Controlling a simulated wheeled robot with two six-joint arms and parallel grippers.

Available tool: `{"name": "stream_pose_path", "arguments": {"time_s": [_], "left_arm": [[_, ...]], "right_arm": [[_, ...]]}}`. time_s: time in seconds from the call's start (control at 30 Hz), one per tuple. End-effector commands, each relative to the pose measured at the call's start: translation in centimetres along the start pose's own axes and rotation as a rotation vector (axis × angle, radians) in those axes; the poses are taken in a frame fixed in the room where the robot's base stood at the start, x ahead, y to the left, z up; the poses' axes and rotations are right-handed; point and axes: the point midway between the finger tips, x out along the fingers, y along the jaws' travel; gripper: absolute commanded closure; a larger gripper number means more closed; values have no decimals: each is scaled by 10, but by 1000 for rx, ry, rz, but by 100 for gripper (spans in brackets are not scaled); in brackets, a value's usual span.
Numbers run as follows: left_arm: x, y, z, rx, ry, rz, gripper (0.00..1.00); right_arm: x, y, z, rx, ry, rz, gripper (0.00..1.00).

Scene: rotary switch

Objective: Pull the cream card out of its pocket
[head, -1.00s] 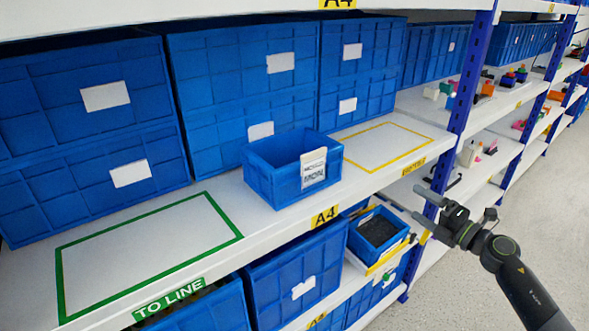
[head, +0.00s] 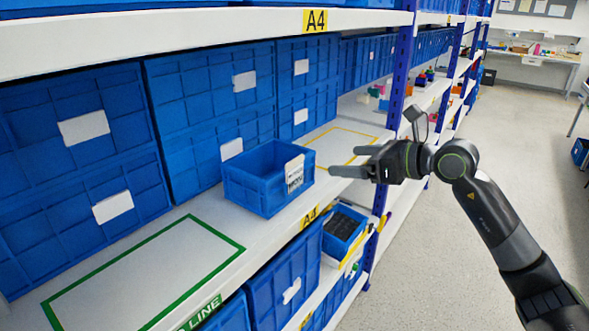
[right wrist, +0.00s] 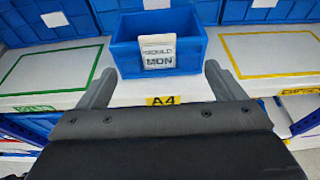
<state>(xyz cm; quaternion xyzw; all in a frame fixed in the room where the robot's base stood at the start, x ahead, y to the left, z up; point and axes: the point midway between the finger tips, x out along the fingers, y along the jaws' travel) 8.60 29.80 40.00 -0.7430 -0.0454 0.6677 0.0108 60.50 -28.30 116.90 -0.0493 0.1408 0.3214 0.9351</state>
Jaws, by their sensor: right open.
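The cream card (head: 294,174) stands upright in a pocket on the front of a small open blue bin (head: 252,193), its upper part above the rim. In the right wrist view the card (right wrist: 157,51) faces me with dark print, on the front wall of the bin (right wrist: 190,60). The pocket itself is hard to make out. My right gripper (head: 345,162) is open and empty, to the right of the bin and apart from it. In the right wrist view its two fingers (right wrist: 158,82) spread on either side below the card. My left gripper is not in view.
The bin stands on a white shelf between a green outlined area (head: 140,275) and a yellow outlined area (head: 350,140). Large blue crates (head: 210,100) stand behind it. A blue upright (head: 400,90) is just behind my right gripper. A lower shelf holds more bins.

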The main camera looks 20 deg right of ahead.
Motion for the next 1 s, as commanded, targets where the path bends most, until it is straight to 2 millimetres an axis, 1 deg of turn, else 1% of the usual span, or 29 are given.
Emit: {"name": "stream_pose_path", "arguments": {"time_s": [0.03, 0.2, 0.5, 0.6, 0.8, 0.87, 1.0], "left_arm": [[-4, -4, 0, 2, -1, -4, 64], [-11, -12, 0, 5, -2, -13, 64], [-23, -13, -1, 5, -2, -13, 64], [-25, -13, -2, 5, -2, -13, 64], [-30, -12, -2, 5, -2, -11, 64], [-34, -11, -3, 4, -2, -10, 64], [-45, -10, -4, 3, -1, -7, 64]], "right_arm": [[6, 1, 2, 3, -2, 4, 11], [28, 1, 2, 5, -2, 3, 11], [68, 1, 2, 5, -1, 2, 11], [75, 1, 1, 3, 0, 1, 11], [84, 2, 2, 3, 0, 2, 11], [90, 3, 3, 5, 0, 3, 11], [109, 6, 4, 6, 1, 4, 11]]}}
